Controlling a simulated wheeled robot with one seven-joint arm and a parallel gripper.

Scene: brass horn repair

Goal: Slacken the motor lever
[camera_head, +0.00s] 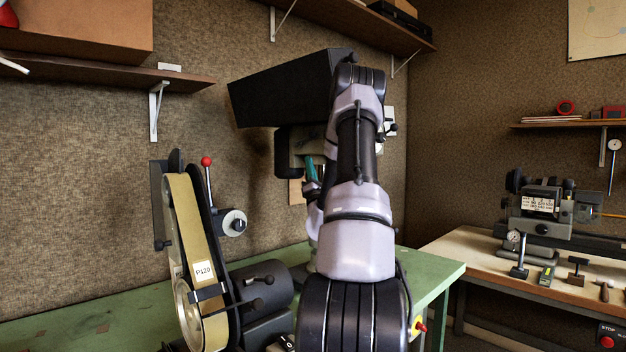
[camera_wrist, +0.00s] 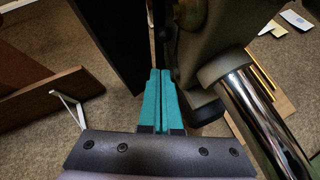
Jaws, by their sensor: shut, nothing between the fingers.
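A drill press with a big black belt cover (camera_head: 280,92) stands on the green bench, mostly behind my arm. A dark rounded part, perhaps its motor (camera_head: 288,155), hangs under the cover's left side. In the wrist view, the beige press head (camera_wrist: 215,40) and the chrome column (camera_wrist: 262,120) are on the right. A thin dark rod with a small knob (camera_wrist: 166,35) shows just beyond my fingertips; I cannot tell whether it is the motor lever or whether they touch. My gripper (camera_wrist: 160,72) has teal fingers, shut and empty. It also shows under the cover in the head view (camera_head: 311,168).
A belt sander (camera_head: 195,265) with a red-knobbed lever (camera_head: 207,161) stands at the left on the green bench (camera_head: 75,318). A wall shelf (camera_head: 110,75) is at the upper left. A second bench at the right holds a small lathe (camera_head: 545,208) and several tools.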

